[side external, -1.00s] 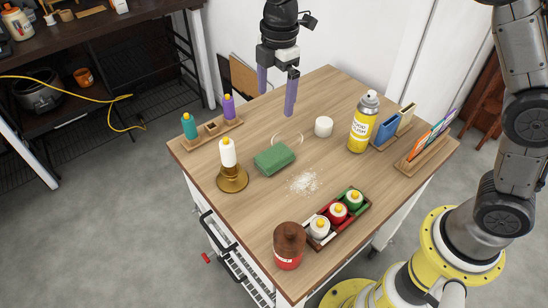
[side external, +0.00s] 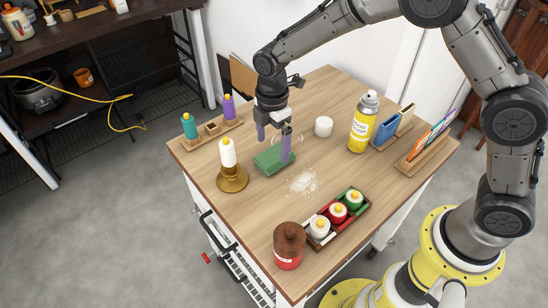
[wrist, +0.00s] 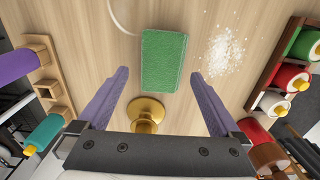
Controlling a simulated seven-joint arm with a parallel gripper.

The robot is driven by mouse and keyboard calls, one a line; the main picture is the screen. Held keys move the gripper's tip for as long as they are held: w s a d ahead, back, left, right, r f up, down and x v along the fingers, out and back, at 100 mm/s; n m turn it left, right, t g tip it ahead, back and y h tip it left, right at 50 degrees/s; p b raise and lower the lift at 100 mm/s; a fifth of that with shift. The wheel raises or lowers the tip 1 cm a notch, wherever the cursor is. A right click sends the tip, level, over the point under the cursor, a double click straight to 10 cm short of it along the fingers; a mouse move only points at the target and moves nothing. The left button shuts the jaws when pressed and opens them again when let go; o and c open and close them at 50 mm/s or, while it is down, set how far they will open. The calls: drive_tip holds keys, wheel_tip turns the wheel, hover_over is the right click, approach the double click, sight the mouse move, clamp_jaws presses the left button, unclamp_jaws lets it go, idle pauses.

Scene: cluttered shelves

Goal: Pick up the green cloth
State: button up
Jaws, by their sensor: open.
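The green cloth (side external: 272,160) is a thick folded block lying flat on the wooden table, right of the brass candle holder. In the wrist view the green cloth (wrist: 164,60) lies ahead of and between my two purple fingers. My gripper (side external: 274,147) is open and empty, just above the cloth. In the side view one finger overlaps the cloth's right part, and I cannot tell whether it touches. The gripper's fingertips (wrist: 160,82) stand wider than the cloth in the wrist view.
A white candle in a brass holder (side external: 233,178) stands close left of the cloth. White powder (side external: 304,182) lies to its right. A wooden rack with candles (side external: 212,131) is at the back left.

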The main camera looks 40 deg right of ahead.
sight(273, 156)
wheel_tip(273, 156, down, 3)
drive_tip(key=shift+f, duration=0.15)
drive_tip(key=c, duration=1.3)
